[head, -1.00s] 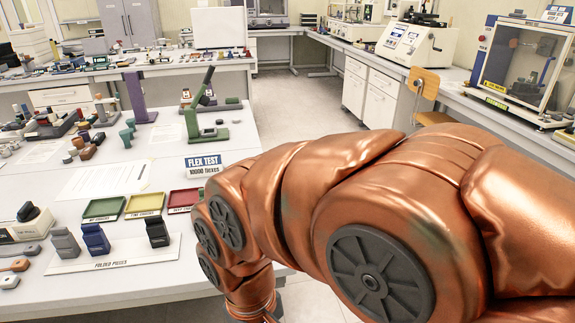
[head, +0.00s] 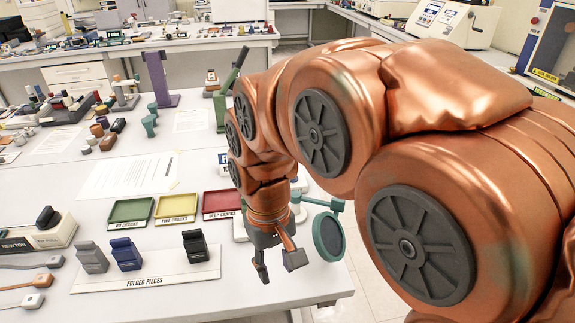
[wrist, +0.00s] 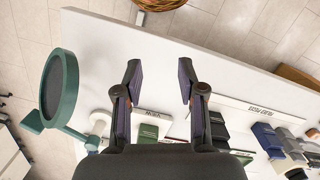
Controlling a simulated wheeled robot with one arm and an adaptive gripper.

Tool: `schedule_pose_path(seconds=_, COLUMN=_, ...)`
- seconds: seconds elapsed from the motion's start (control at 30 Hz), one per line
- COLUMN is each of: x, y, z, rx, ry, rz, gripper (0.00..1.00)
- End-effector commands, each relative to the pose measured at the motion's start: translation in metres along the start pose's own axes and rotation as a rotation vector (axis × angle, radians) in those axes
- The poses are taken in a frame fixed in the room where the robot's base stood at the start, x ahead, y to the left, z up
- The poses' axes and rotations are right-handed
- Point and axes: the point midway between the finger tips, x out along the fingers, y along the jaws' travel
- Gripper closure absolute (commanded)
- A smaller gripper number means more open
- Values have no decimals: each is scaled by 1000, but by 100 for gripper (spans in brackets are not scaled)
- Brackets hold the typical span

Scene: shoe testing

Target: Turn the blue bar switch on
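I cannot surely pick out a blue bar switch. A blue folded piece (head: 124,253) stands on the white "FOLDED PIECES" strip (head: 180,279), between a grey piece (head: 92,257) and a black piece (head: 196,246). The blue piece also shows at the right of the wrist view (wrist: 268,140). A device marked NEWTON (head: 38,236) with a dark top part stands at the far left. My gripper (head: 278,265) points down by the table's right front edge, right of the black piece. Its fingers (wrist: 159,75) are apart, with nothing held between them.
A green round magnifier (head: 328,236) stands close right of my gripper. Green (head: 131,212), yellow (head: 176,207) and red (head: 221,203) trays lie behind the folded pieces. A paper sheet (head: 130,174) lies further back. My arm hides the table's right part.

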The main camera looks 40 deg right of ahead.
Motion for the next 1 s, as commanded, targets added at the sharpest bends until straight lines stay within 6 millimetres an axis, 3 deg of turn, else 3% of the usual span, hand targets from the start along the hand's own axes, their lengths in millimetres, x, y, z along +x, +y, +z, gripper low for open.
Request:
schedule_pose_path(seconds=0.2, x=-31, y=30, z=-70, rx=97, ry=24, rz=-5, gripper=60)
schedule_pose_path(seconds=0.43, x=-50, y=68, z=-140, rx=176, ry=53, rz=-11, gripper=60)
schedule_pose_path(seconds=0.8, x=-60, y=148, z=-239, rx=285, ry=96, rz=-16, gripper=60)
schedule_pose_path(seconds=1.0, x=-56, y=186, z=-272, rx=324, ry=112, rz=-20, gripper=60)
